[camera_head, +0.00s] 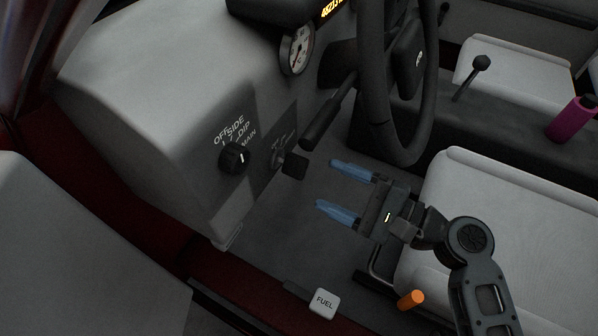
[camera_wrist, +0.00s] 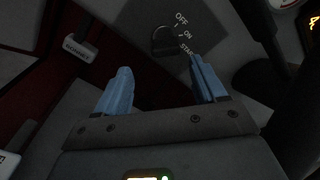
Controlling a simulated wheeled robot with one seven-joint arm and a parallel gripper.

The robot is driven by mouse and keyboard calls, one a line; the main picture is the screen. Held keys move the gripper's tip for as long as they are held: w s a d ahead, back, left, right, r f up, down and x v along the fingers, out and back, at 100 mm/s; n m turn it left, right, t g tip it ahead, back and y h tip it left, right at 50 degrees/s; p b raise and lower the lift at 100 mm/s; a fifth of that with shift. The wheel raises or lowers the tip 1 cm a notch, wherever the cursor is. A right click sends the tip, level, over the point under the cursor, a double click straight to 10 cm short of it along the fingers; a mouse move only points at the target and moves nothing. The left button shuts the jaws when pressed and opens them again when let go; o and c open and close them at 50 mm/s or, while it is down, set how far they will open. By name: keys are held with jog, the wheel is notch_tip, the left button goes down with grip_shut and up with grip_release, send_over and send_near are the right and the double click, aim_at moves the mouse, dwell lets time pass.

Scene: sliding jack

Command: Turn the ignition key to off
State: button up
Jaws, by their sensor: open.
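The ignition key (camera_head: 294,164) has a dark head and sits in the switch on the lower dash panel, left of the steering column. In the wrist view the key (camera_wrist: 165,41) lies ahead of my fingers, beside white OFF, ON and START lettering. I cannot tell surely which mark it points to. My gripper (camera_head: 327,184) is to the right of the key in the head view, with blue fingers pointing at the panel. In the wrist view my gripper (camera_wrist: 160,65) is open and empty, its fingers apart on either side of the line to the key and not touching it.
A light knob (camera_head: 234,158) marked OFF, SIDE, DIP and MAIN is left of the key. A column stalk (camera_head: 325,115) and the steering wheel (camera_head: 374,90) are close above. A FUEL handle (camera_head: 324,303) is low in front. A BONNET handle (camera_wrist: 79,47) shows in the wrist view.

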aim_at(305, 172)
jog(key=shift+w+a+r+y, duration=0.3)
jog(key=shift+w+a+r, duration=0.15)
jog(key=shift+a, duration=0.1)
jog(key=x, duration=0.7)
jog(key=shift+a, duration=0.15)
jog(key=shift+c, duration=0.2)
jog(key=shift+b, duration=0.3)
jog(key=c, duration=0.9)
